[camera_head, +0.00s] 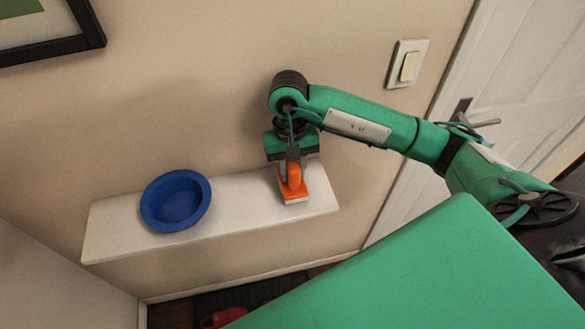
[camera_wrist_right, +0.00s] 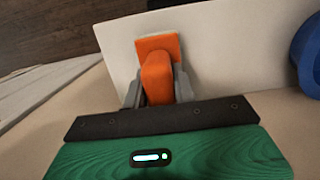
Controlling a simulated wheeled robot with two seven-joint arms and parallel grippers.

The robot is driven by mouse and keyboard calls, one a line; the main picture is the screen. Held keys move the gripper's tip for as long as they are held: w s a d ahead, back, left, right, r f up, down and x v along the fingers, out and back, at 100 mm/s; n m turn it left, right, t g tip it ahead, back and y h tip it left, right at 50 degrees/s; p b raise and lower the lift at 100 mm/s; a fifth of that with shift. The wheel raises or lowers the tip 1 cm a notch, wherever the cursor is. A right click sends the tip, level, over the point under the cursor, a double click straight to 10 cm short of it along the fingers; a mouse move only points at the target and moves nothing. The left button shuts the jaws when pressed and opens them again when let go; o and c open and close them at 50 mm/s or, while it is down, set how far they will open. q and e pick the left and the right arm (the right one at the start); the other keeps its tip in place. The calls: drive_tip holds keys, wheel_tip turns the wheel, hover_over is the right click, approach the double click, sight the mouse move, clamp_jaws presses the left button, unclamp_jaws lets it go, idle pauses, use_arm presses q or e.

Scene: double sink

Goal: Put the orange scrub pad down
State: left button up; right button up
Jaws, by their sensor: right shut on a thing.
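The orange scrub pad (camera_head: 292,184) has a raised orange handle and a pale underside. It is at the right part of the white shelf (camera_head: 240,209), low over or touching its top; I cannot tell which. My right gripper (camera_head: 291,164) comes down from above and is shut on the pad's handle. In the right wrist view the scrub pad (camera_wrist_right: 157,70) sits between the two grey fingers of the right gripper (camera_wrist_right: 158,88), with the white shelf (camera_wrist_right: 220,50) behind it. My left gripper is not in view.
A blue bowl (camera_head: 177,201) stands on the left part of the shelf, and its edge shows in the right wrist view (camera_wrist_right: 308,60). Bare shelf lies between bowl and pad. A wall is behind. A red object (camera_head: 222,317) is on the floor below. A door (camera_head: 510,85) is at right.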

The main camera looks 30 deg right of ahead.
drive_tip(key=shift+f, duration=0.6)
drive_tip(key=shift+f, duration=0.15)
drive_tip(key=o, duration=1)
drive_tip(key=shift+o, duration=0.2)
